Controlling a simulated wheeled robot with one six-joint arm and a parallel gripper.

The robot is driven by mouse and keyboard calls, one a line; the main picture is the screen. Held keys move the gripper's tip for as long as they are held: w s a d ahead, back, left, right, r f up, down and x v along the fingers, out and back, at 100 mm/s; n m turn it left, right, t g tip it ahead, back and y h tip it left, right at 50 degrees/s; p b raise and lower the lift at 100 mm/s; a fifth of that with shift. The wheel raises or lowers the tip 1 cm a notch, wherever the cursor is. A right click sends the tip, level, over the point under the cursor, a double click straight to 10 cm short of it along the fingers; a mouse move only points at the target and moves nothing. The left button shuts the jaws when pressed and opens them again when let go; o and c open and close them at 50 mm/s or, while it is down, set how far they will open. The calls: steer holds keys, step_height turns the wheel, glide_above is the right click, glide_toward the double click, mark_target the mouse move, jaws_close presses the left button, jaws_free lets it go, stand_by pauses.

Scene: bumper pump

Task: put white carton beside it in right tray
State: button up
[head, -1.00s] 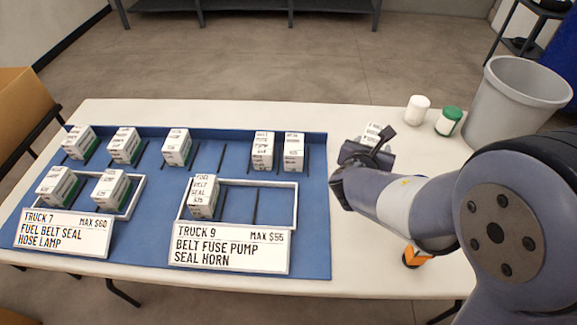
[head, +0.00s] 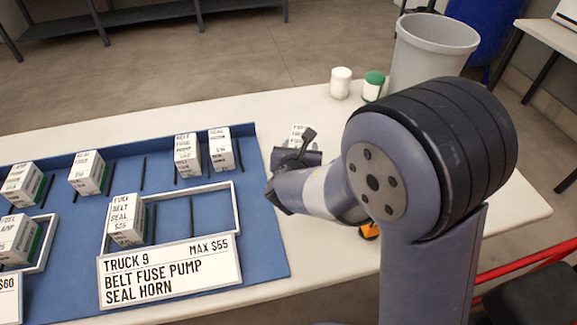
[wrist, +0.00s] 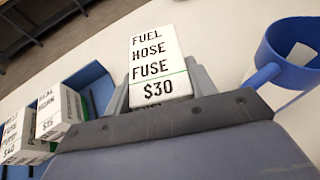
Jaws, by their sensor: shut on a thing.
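My gripper (wrist: 160,92) is shut on a white carton (wrist: 152,55) marked "FUEL HOSE FUSE $30" in the wrist view. In the head view my gripper (head: 297,150) is right of the blue mat, and only the top of the held carton (head: 298,131) shows behind it. The right tray (head: 236,205) carries the sign (head: 170,265) "TRUCK 9, MAX $55, BELT FUSE PUMP SEAL HORN". A white carton (head: 125,220) marked "FUEL BELT SEAL $15" stands in its left part. The right part of the tray is empty, with a dark divider between.
Two white cartons (head: 187,156) (head: 220,150) stand behind the right tray. More cartons (head: 87,172) stand left. A white jar (head: 341,83), a green-lidded jar (head: 373,86) and a grey bin (head: 430,50) are at the back right. An orange item (head: 369,231) is partly hidden by my arm.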

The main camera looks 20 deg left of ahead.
steer(key=shift+f+b, duration=0.45)
steer(key=shift+f, duration=2.6)
steer(key=shift+f, duration=0.25)
steer(key=o, duration=1.2)
steer(key=shift+c, duration=0.2)
steer(key=shift+r, duration=0.1)
